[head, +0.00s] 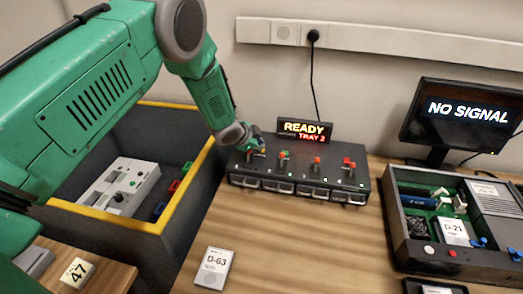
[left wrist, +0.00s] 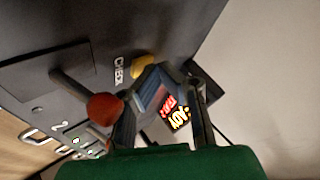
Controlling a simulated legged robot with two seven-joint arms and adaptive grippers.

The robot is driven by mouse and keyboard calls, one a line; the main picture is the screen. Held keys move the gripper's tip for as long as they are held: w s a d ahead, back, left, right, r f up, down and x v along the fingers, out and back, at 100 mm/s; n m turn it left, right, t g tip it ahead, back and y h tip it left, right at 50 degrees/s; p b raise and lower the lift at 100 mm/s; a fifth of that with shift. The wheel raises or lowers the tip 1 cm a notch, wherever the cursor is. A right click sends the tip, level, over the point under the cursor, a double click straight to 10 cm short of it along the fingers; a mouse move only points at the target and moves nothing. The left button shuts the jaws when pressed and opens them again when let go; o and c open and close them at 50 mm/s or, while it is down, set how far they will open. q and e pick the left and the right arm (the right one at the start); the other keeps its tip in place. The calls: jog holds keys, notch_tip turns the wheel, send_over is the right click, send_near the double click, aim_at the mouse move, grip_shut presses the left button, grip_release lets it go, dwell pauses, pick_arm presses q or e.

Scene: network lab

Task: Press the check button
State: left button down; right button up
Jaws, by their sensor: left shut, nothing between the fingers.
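The check button is a yellow round cap (left wrist: 142,65) beside the printed word CHECK in the left wrist view. It sits on the dark top of the black device (head: 330,187), which stands on the table in the head view. My left gripper (left wrist: 155,77) is shut and empty, with its fingertips close to the yellow cap; I cannot tell whether they touch it. In the head view the left gripper (head: 254,146) is over the device's left end and largely hides the button area. My right gripper is not in view.
A red-topped lever (left wrist: 104,108) stands close to my left fingers. A lit sign (head: 305,130) reading READY TRAY 2 is behind the device. A grey bin with a yellow rim (head: 187,178) is left, an open case (head: 398,235) right. A D-63 card (head: 214,268) lies in front.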

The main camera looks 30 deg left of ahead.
pick_arm(q)
jog(key=shift+d, duration=0.1)
jog(key=shift+a+f, duration=0.2)
jog(key=shift+f, duration=0.15)
jog(key=shift+s+d+f+b, duration=0.1)
jog(key=shift+d+f+b, duration=0.05)
jog(key=shift+b, duration=0.15)
dwell(0.4)
jog(key=shift+r+p, duration=0.6)
jog(key=shift+r, duration=0.3)
jog(key=shift+d+r, duration=0.1)
jog(key=shift+r, duration=0.15)
notch_tip(320, 180, up, 5)
jog(key=p, duration=0.4)
jog(key=shift+f, duration=0.15)
